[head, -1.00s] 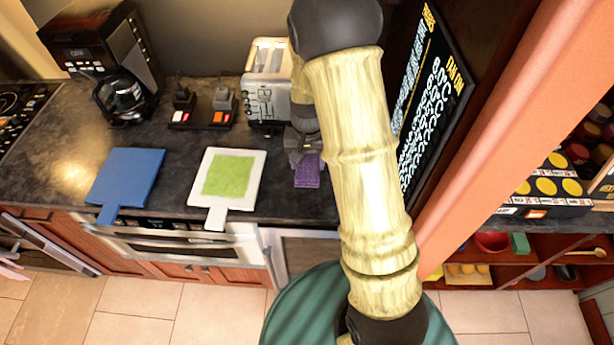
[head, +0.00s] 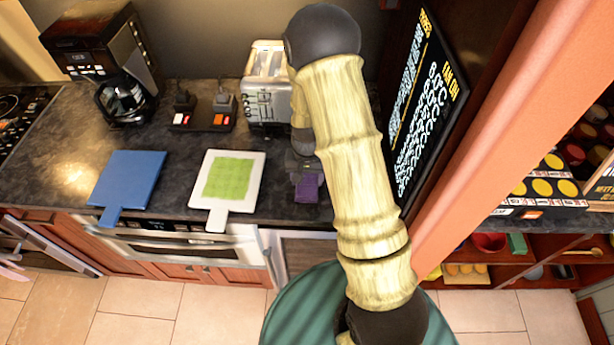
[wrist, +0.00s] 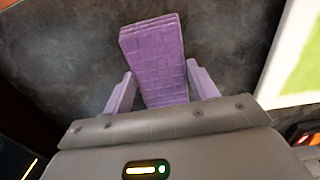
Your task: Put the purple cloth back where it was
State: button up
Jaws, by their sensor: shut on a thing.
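The purple cloth (head: 307,188) shows in the head view near the front of the dark counter, right of the white board. In the wrist view the cloth (wrist: 155,58) is a folded, quilted strip. It runs between the two fingers of my gripper (wrist: 162,80) and sticks out beyond them. My gripper (head: 305,168) is shut on the cloth. In the head view it is small and partly behind my arm. I cannot tell whether the cloth touches the counter.
A white board (head: 210,207) with a green cloth (head: 229,178) and a blue board (head: 125,180) lie on the counter (head: 180,150). A toaster (head: 268,95), small switch units (head: 205,115) and a coffee maker (head: 110,60) stand behind. A dark panel (head: 425,100) rises at the right.

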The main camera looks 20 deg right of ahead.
aim_at(308, 181)
jog(key=shift+f, duration=0.15)
jog(key=o, duration=1.1)
notch_tip(308, 181, up, 12)
jog(key=shift+r+b, duration=0.2)
jog(key=shift+b, duration=1.05)
jog(key=s+r+n+t, duration=0.1)
jog(key=s, duration=0.3)
jog(key=s+r+n, duration=0.1)
jog(key=s+r, duration=0.1)
jog(key=s, duration=0.3)
jog(key=s+r+n+t, duration=0.1)
jog(key=s, duration=0.4)
jog(key=shift+s+r+n+t, duration=0.15)
jog(key=shift+n+t, duration=0.15)
